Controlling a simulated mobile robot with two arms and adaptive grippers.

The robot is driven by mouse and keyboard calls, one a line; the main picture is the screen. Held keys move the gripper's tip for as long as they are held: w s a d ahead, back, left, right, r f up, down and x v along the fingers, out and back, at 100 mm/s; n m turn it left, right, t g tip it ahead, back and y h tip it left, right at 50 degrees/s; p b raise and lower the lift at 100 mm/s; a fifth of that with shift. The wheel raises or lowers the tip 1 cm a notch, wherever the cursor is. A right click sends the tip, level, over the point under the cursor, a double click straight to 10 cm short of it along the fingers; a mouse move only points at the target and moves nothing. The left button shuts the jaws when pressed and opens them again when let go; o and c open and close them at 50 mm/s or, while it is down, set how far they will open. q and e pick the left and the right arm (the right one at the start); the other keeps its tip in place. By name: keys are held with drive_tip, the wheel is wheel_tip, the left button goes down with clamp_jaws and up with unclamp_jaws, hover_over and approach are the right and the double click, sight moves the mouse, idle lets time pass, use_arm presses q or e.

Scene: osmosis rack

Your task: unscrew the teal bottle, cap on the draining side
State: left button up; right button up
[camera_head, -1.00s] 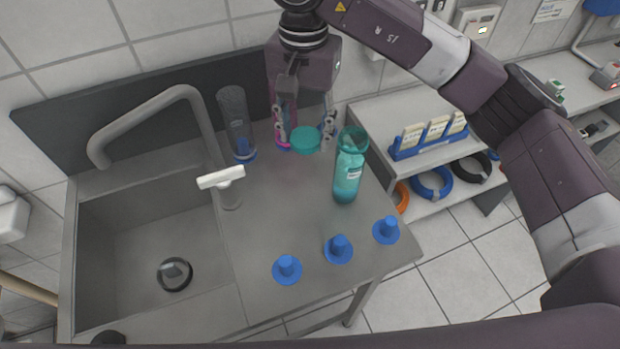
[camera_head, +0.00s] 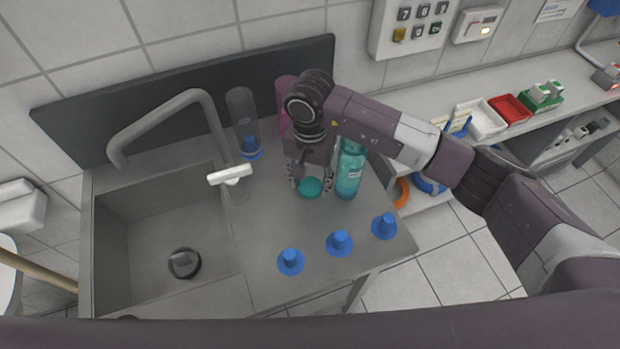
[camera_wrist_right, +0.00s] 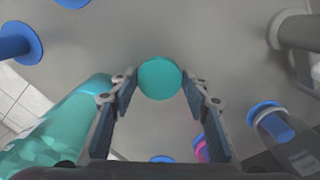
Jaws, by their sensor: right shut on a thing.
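My right gripper (camera_head: 310,186) is shut on the round teal cap (camera_head: 309,187), pointing down over the draining side (camera_head: 265,225), left of the teal bottle. In the right wrist view the cap (camera_wrist_right: 160,78) sits between the fingertips of the gripper (camera_wrist_right: 160,82). I cannot tell whether the cap touches the surface. The teal bottle (camera_head: 349,175) stands upright on the draining side, its top partly hidden by my arm; it also shows at lower left in the right wrist view (camera_wrist_right: 62,125). My left gripper is not in view.
Three blue pegs (camera_head: 340,243) line the front of the draining side. A clear bottle (camera_head: 242,115) and a pink bottle (camera_head: 284,100) stand behind. The tap (camera_head: 165,112) and sink (camera_head: 150,270) are to the left. Bare surface lies between cap and pegs.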

sight(310, 186)
drive_tip(key=shift+f+b, duration=0.2)
drive_tip(key=shift+b, duration=0.1)
drive_tip(key=o, duration=1)
drive_tip(key=shift+r, duration=0.15)
drive_tip(key=shift+r+p, duration=0.2)
drive_tip(key=shift+p, duration=0.2)
wheel_tip(310, 186, up, 12)
drive_tip(key=b, duration=0.4)
drive_tip(key=shift+b, duration=0.3)
drive_tip(key=shift+s+f, duration=0.15)
drive_tip(key=shift+f, duration=0.05)
